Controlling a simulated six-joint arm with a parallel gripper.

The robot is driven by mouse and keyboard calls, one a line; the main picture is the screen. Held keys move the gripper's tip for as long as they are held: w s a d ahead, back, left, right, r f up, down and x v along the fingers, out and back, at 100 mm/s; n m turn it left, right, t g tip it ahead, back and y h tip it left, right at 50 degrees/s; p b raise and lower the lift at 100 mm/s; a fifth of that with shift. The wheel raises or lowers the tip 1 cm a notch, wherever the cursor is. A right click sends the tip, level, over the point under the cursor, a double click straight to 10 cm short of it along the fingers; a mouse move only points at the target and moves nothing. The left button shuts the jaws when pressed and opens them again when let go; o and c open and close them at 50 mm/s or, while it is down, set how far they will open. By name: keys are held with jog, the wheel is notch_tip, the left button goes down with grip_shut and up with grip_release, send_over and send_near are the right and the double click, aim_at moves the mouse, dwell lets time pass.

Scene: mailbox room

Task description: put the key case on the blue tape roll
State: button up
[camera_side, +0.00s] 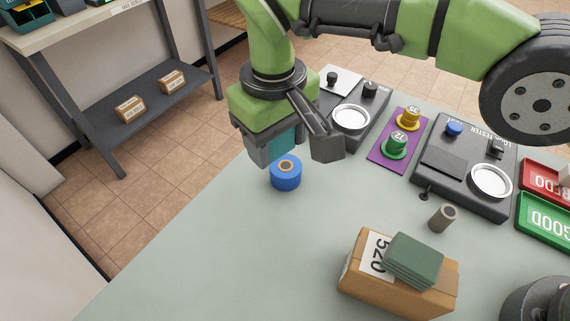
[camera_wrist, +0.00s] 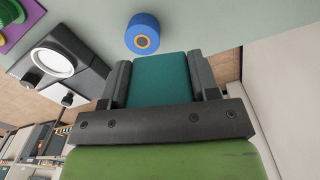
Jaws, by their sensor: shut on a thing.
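A teal flat block, which I take to be the key case (camera_side: 272,147), is held between the two fingers of my gripper (camera_side: 290,150). In the wrist view the key case (camera_wrist: 160,82) fills the gap between the fingers (camera_wrist: 161,72). The blue tape roll (camera_side: 286,180) stands on the table just below the gripper in the side view. In the wrist view the tape roll (camera_wrist: 132,38) shows just beyond the key case's far edge. I cannot tell the height gap between them. Part of the key case is hidden by the fingers.
Testers (camera_side: 465,165) and a purple mat (camera_side: 388,155) with weights lie to the right. A cardboard box (camera_side: 357,282) with a green stack (camera_side: 414,260) on top is in front, near a grey cylinder (camera_side: 442,217). The table left of the box is clear.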

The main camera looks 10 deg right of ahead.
aim_at(289, 169)
jog(key=shift+m, duration=0.7)
jog(key=shift+w+d+f, duration=0.4)
jog(key=shift+w+f, duration=0.05)
jog(key=shift+f, duration=0.8)
jog(key=shift+w+d+f, duration=0.35)
jog(key=shift+w+f, duration=0.05)
jog(key=shift+f, duration=0.85)
jog(key=shift+w+d+f, duration=0.4)
jog(key=shift+w+f, duration=0.05)
jog(key=shift+f, duration=0.8)
jog(key=o, duration=1)
jog(key=shift+f, duration=0.15)
jog(key=shift+c, duration=0.2)
notch_tip(289, 169, up, 8)
jog(key=shift+w, duration=0.1)
